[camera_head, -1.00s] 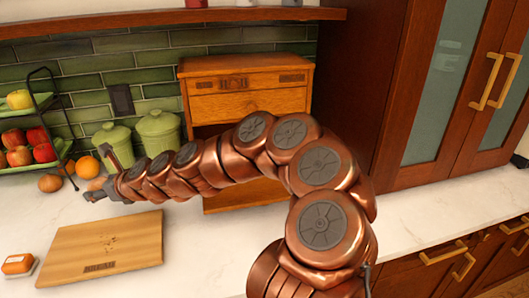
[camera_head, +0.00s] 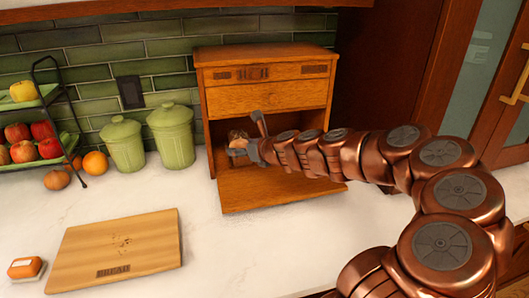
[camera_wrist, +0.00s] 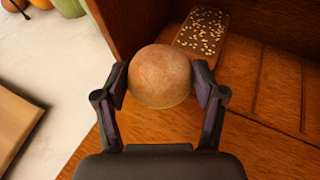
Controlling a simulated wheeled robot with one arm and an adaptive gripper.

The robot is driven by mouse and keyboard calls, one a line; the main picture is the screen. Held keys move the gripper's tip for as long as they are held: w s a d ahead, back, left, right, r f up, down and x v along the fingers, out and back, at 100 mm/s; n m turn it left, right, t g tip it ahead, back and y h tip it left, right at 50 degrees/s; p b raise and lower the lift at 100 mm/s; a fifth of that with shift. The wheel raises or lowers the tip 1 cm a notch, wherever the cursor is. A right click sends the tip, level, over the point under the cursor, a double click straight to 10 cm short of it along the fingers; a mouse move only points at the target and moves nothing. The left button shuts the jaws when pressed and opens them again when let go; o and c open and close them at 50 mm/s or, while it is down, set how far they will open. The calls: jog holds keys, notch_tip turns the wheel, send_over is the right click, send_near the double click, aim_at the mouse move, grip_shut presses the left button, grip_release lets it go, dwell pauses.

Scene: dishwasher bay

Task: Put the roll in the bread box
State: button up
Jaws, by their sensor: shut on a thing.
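The roll (camera_wrist: 160,76) is round and golden brown. My gripper (camera_wrist: 160,88) is shut on it, with one finger on each side in the wrist view. In the head view my gripper (camera_head: 243,146) is at the open front of the wooden bread box (camera_head: 265,97), above its lowered door (camera_head: 265,192). The roll is partly hidden by the fingers in the head view. A seeded brown loaf (camera_wrist: 203,30) lies inside the bread box, beyond the roll. Whether the roll touches the box floor, I cannot tell.
A cutting board (camera_head: 115,250) with crumbs lies on the counter to the left. Two green canisters (camera_head: 172,135) stand left of the box. A tiered fruit rack (camera_head: 40,105) and an orange (camera_head: 95,162) are farther left. A small orange-and-white item (camera_head: 26,268) lies at the front left.

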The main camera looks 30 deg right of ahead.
jog(key=s+d+r+b, duration=0.2)
jog(key=s+d, duration=0.1)
jog(key=d, duration=0.4)
jog(key=s+d+r+h+b, duration=0.1)
jog(key=s+d+r, duration=0.1)
jog(key=d, duration=0.6)
jog(key=s+d+r+b, duration=0.2)
jog(key=s+d, duration=0.1)
jog(key=d, duration=0.4)
jog(key=shift+m, duration=0.4)
jog(key=f, duration=1.3)
jog(key=shift+w+d+f, duration=0.1)
jog(key=shift+w+f, duration=0.1)
jog(key=shift+w, duration=0.05)
jog(key=w, duration=0.5)
jog(key=w+a+p, duration=0.1)
jog(key=w, duration=0.2)
jog(key=shift+w+a+r, duration=0.1)
jog(key=shift+w+r, duration=0.05)
jog(key=shift+w, duration=0.15)
jog(key=shift+w+a, duration=0.1)
jog(key=shift+w, duration=0.5)
jog(key=x, duration=0.3)
jog(key=shift+w+r+p, duration=0.1)
jog(key=shift+r+p, duration=0.2)
jog(key=shift+f, duration=0.3)
jog(key=shift+f, duration=0.3)
